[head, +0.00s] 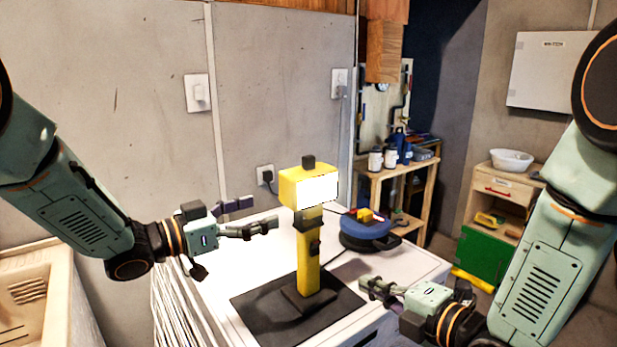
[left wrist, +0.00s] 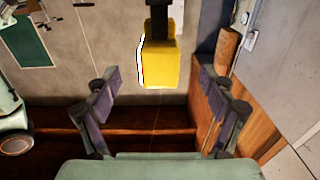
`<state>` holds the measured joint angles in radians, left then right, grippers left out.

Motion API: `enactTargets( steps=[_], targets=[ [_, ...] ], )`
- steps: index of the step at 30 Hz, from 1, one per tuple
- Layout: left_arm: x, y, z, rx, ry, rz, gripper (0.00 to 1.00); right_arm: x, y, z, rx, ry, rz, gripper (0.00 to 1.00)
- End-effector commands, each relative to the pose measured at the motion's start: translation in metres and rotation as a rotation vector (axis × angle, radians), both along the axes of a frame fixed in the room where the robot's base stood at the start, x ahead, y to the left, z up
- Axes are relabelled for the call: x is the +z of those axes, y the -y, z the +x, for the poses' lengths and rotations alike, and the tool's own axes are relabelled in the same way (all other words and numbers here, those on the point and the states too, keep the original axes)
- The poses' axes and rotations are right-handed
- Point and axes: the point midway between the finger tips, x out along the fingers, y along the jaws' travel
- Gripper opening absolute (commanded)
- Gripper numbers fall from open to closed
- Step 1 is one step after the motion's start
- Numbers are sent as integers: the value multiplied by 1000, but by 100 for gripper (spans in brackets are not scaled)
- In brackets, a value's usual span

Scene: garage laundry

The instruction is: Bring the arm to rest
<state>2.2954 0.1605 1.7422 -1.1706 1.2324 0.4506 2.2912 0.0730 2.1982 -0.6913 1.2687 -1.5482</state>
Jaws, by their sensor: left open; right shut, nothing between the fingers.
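My left gripper (head: 258,214) is open and empty. It is raised above the white worktop, left of the yellow work lamp (head: 308,250), with its fingers pointing toward the lamp. In the left wrist view, the two fingers (left wrist: 162,108) stand wide apart. The lamp's yellow head (left wrist: 162,65) shows beyond the gap between them, apart from both. My right gripper (head: 368,287) is shut and empty, at the lower right of the lamp. The lamp stands upright on a dark mat (head: 262,314), its panel lit.
A blue round case (head: 368,234) with a yellow item on top sits right of the lamp on the white worktop (head: 415,262). A beige sink (head: 45,300) is at the left. A wooden shelf (head: 430,190) and a white bowl (head: 511,159) on a cabinet are further back.

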Motion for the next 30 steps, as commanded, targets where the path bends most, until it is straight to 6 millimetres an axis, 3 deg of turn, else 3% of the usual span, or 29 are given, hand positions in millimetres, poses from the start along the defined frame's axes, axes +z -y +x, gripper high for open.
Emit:
enactTargets(
  steps=[11, 30],
  targets=[
    [-1, 8, 5, -3, 1, 4, 82, 0, 0, 0, 0, 0, 0, 0],
    [-1, 93, 66, -3, 1, 3, 82, 0, 0, 0, 0, 0, 0, 0]
  ],
)
